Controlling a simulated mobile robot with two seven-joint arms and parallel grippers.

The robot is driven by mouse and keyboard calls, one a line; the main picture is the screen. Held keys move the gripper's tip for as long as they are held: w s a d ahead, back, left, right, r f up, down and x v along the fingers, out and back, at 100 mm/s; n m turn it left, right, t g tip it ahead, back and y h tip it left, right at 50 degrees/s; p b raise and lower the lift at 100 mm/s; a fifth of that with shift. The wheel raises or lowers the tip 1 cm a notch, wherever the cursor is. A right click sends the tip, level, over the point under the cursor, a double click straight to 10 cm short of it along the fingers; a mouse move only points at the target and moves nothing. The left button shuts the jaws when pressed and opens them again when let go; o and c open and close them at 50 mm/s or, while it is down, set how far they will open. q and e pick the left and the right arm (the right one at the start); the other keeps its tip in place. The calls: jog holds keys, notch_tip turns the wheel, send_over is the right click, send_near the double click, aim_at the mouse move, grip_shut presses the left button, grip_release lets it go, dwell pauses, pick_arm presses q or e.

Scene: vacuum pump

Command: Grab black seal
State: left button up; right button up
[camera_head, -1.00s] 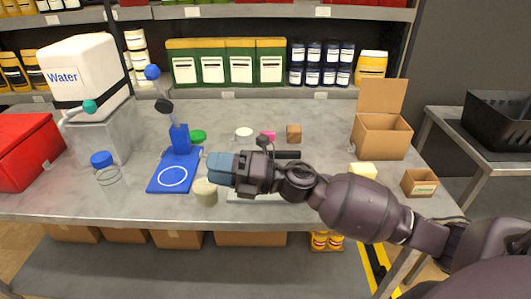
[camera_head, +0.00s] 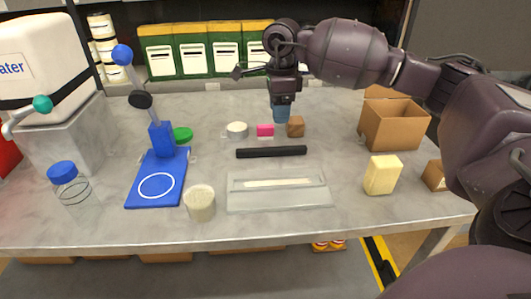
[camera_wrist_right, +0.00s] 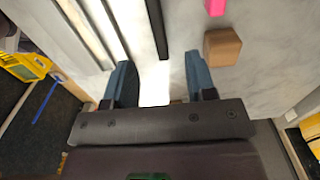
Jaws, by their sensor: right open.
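A long black bar (camera_head: 271,152) lies flat on the table behind a clear shallow tray (camera_head: 278,207). It is the only loose black piece I see on the table, and I take it for the seal. In the right wrist view the bar (camera_wrist_right: 157,28) shows beyond the fingertips, lined up with the gap between them. My right gripper (camera_head: 281,114) is at the back of the table by the wooden cube, apart from the bar. In the wrist view its blue fingers (camera_wrist_right: 160,82) are spread and grip nothing. My left gripper is not in view.
A wooden cube (camera_head: 295,126) and pink block (camera_head: 265,130) sit behind the bar. A blue stand (camera_head: 157,178) with a black ring is left. A cream block (camera_head: 383,175) and cardboard box (camera_head: 393,124) are right. A pale cup (camera_head: 200,203) stands at the front.

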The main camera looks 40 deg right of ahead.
aim_at(279, 147)
jog(key=f, duration=0.7)
jog(key=f+b, duration=0.1)
jog(key=f, duration=0.2)
jog(key=shift+s+a+f, duration=0.1)
jog(key=shift+s+f, duration=0.15)
jog(key=shift+s, duration=0.05)
jog(key=shift+r, duration=0.1)
jog(key=shift+c, duration=0.3)
grip_shut()
